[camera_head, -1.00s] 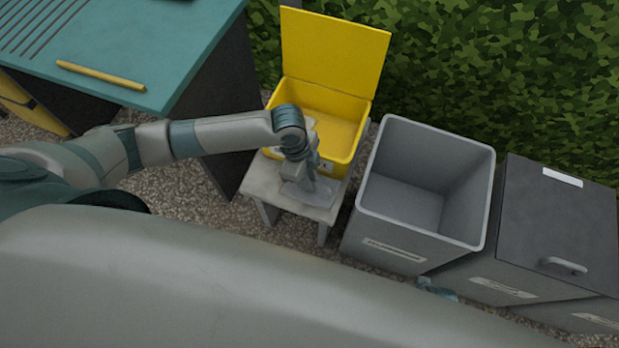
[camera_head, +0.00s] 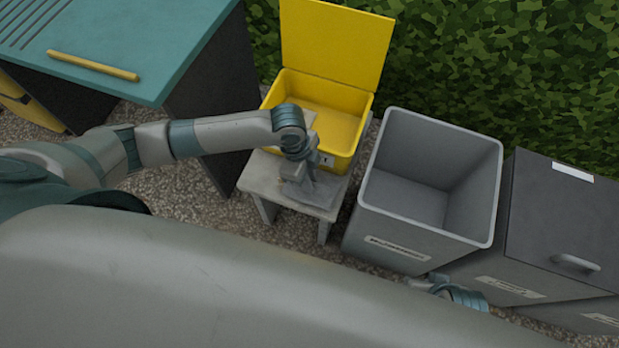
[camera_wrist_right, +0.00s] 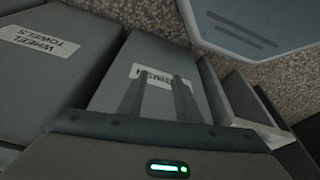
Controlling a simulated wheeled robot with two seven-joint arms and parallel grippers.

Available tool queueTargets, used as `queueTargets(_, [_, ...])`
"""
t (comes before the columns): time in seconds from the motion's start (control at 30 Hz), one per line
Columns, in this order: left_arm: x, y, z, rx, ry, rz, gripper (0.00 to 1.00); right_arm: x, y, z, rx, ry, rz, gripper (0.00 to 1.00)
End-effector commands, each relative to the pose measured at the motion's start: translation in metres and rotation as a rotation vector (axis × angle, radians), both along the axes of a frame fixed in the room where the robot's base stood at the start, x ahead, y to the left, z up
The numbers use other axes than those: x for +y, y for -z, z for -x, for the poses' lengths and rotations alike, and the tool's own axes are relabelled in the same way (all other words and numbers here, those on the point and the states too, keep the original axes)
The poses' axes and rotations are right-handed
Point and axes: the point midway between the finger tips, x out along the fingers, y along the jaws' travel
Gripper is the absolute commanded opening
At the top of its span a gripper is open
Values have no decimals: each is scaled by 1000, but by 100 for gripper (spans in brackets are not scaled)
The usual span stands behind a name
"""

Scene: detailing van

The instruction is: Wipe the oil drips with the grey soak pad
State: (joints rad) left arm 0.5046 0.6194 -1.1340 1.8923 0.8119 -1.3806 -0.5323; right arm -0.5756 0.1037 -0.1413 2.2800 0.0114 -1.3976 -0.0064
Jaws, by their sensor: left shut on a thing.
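My left gripper (camera_head: 302,176) points down over the small pale stool (camera_head: 260,178) in front of the yellow bin. It is shut on the grey soak pad (camera_head: 318,191), which lies flat at the stool top's right front part. The wrist and fingers hide part of the pad. I cannot make out oil drips clearly on the stool top. My right gripper (camera_wrist_right: 158,82) shows in the right wrist view with its two fingers apart and nothing between them. In the head view only a bit of the right arm shows at the lower right.
An open yellow lidded bin (camera_head: 342,128) stands on the stool's back part. An open grey bin (camera_head: 400,238) is right of it, then a dark closed bin (camera_head: 565,215) with a handle. A teal-topped bench (camera_head: 150,40) is at the left. A hedge (camera_head: 480,60) stands behind.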

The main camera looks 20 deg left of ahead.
Motion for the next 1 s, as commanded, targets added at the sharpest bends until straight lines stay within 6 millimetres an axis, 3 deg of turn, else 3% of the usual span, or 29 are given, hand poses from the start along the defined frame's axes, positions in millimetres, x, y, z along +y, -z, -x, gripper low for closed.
queueTargets(1.0, [0, 3, 0, 0, 0, 0, 0, 1, -8, 2, -6, -1, -3, 31])
